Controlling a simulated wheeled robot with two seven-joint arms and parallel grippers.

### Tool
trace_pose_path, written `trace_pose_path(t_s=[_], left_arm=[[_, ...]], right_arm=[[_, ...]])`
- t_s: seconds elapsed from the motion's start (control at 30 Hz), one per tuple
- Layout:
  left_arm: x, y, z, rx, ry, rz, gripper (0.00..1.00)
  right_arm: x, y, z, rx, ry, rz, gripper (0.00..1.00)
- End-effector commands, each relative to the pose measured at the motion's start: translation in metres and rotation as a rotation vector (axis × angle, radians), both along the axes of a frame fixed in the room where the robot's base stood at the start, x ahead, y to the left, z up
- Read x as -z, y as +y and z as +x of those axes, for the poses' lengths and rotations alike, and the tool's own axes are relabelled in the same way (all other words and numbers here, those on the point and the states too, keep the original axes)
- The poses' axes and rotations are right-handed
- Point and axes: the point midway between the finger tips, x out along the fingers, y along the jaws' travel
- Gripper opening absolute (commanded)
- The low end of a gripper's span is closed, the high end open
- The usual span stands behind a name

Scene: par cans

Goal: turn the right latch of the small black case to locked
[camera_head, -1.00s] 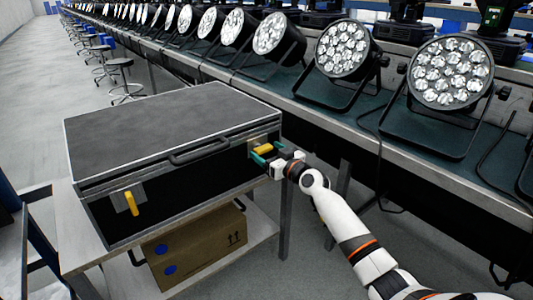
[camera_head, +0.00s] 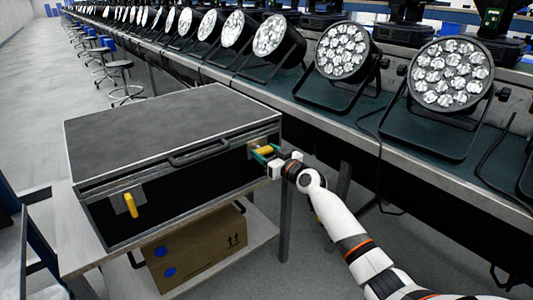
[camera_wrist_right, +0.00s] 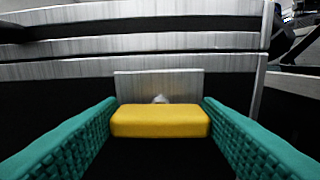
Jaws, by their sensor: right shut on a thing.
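The small black case (camera_head: 150,125) is closed and lies on a light table, its front facing me. Its right latch (camera_head: 265,149) is a yellow bar on a metal plate at the right end of the front. In the right wrist view the yellow latch (camera_wrist_right: 160,120) lies horizontal. My right gripper (camera_head: 262,154) has its teal fingers at the two ends of this bar and is shut on it. The left latch (camera_head: 131,203) is yellow and stands nearly upright. My left gripper is not in view.
A black handle (camera_head: 198,152) sits on the case front between the latches. A cardboard box (camera_head: 195,248) is on the shelf below. A long bench (camera_head: 345,110) with several par cans runs along the right, close to my right arm.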

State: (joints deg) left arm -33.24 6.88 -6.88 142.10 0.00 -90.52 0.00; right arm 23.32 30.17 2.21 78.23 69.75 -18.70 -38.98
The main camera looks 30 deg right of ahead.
Motion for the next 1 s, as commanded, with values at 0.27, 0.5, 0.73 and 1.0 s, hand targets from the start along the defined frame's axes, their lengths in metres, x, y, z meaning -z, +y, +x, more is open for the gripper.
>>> trace_pose_path(t_s=[0.27,0.5,0.73,1.0], left_arm=[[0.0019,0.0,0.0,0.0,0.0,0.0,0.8],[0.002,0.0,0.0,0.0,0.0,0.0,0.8],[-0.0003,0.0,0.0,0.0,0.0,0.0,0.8],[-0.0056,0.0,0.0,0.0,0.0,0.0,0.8]], right_arm=[[0.0006,-0.0004,0.0,0.0,0.012,0.161,0.35],[0.0007,-0.0012,0.0001,0.0,0.03,0.381,0.35],[0.0008,-0.0022,0.0002,0.001,0.047,0.6,0.35],[0.001,-0.0029,0.0002,0.0,0.068,0.856,0.35]])
